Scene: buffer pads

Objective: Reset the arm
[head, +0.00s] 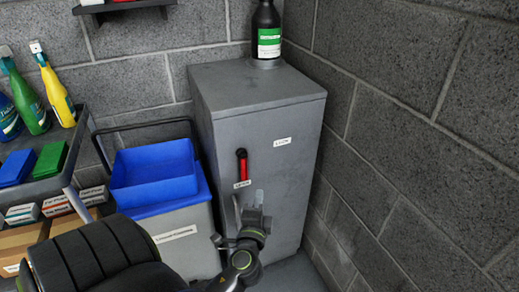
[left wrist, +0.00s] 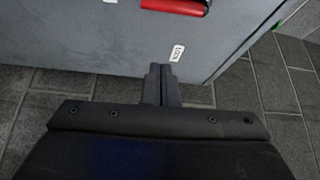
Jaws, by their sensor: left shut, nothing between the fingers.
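My left gripper (head: 250,208) is in front of the grey metal cabinet (head: 245,130), low on its front face in the head view. In the left wrist view its fingers (left wrist: 162,84) are shut together with nothing between them. The cabinet also shows in the left wrist view (left wrist: 100,45), with a red handle (left wrist: 178,6) at the top edge. In the head view the red handle (head: 242,164) is on the cabinet front, above the gripper and apart from it. My right gripper is in neither view.
A grey bin with a blue tray (head: 155,175) stands left of the cabinet. A cart (head: 70,160) with spray bottles (head: 55,90) and small boxes (head: 60,205) is at the far left. A dark bottle (head: 267,35) stands on the cabinet. A block wall (head: 430,130) closes the right side.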

